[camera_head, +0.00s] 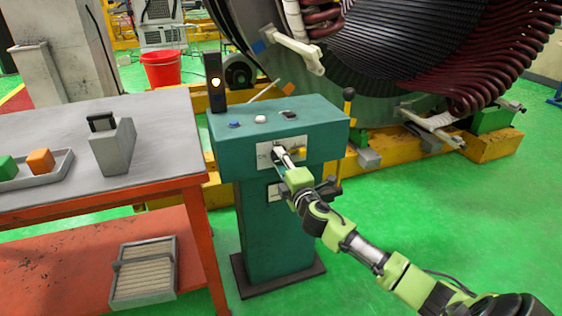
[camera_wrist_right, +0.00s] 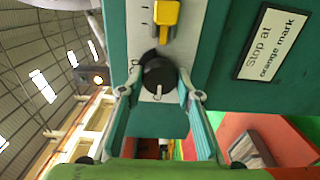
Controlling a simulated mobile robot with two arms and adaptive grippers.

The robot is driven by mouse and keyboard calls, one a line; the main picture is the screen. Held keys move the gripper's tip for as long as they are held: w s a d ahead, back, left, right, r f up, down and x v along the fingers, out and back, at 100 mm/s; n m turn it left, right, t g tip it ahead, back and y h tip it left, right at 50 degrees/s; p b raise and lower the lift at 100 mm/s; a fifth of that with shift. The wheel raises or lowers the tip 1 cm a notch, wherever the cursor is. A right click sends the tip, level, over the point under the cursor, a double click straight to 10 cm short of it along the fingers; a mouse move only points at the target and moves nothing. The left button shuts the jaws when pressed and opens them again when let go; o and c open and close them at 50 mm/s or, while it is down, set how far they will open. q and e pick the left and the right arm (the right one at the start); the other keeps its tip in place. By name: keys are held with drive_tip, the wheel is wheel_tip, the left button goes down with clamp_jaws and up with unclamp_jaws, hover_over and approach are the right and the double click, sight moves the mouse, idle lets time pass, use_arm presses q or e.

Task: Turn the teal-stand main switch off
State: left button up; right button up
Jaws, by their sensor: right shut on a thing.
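The teal stand (camera_head: 275,215) stands in the middle of the head view with a white switch plate (camera_head: 265,154) on its front. My right gripper (camera_head: 287,161) is at this plate and covers part of it. In the right wrist view, a black rotary switch knob (camera_wrist_right: 159,75) with a white pointer line sits on the plate, the line pointing down in the picture. My left gripper is not in view.
The stand's top has a blue button (camera_head: 234,124), a white button (camera_head: 260,119) and a lit black signal post (camera_head: 215,82). A grey-topped table (camera_head: 75,190) stands close at left. The large stator (camera_head: 400,50) is behind. Green floor at right is clear.

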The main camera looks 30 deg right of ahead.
drive_tip(key=o, duration=1.1)
drive_tip(key=v, duration=1.2)
drive_tip(key=shift+f, duration=0.1)
